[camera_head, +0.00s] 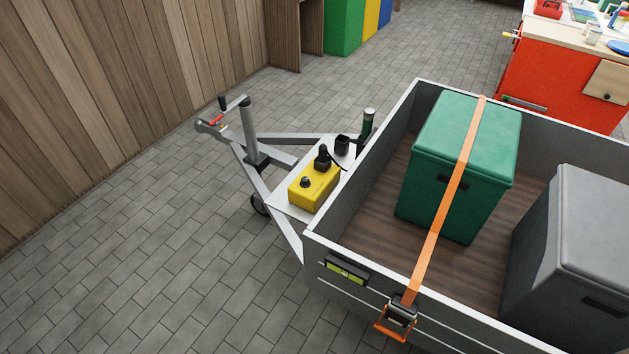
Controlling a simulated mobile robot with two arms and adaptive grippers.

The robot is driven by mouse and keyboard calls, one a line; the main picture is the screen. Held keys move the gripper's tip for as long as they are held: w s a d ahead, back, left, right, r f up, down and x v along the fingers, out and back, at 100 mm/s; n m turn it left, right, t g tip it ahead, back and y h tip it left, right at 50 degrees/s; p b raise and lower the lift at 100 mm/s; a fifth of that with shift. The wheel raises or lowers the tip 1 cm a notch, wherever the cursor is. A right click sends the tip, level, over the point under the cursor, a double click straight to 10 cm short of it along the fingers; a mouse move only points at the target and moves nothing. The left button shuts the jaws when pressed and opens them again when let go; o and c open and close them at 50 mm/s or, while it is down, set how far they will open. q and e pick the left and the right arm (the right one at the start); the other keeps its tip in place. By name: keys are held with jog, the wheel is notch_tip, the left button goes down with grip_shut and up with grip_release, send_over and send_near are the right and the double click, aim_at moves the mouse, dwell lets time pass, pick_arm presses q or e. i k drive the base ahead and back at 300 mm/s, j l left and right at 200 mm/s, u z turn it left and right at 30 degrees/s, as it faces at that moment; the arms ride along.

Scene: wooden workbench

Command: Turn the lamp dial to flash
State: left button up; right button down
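A yellow control box (316,190) sits on the pale drawbar plate at the front of a trailer. A small black dial (305,182) is on its top near the left end; its setting and any markings are too small to read. A black upright part (323,158) stands at the box's far end. A dark green cylinder with a pale top (368,124) stands behind, by the trailer corner; I cannot tell if it is the lamp. Neither of my grippers is in view.
The grey trailer (345,232) holds a green box (460,140) under an orange strap (450,195) and a grey box (580,240). The drawbar with a jockey-wheel post (248,130) extends left. Tiled floor (170,260) is free at left, beside a wooden wall (110,110).

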aim_at(305, 183)
jog(key=i+j+z, duration=0.1)
jog(key=i+j, duration=0.3)
jog(key=i+j+z, duration=0.1)
jog(key=i+j, duration=0.25)
jog(key=j, duration=0.15)
jog(key=i+j, duration=0.35)
jog(key=j, duration=0.15)
jog(key=i+z, duration=0.05)
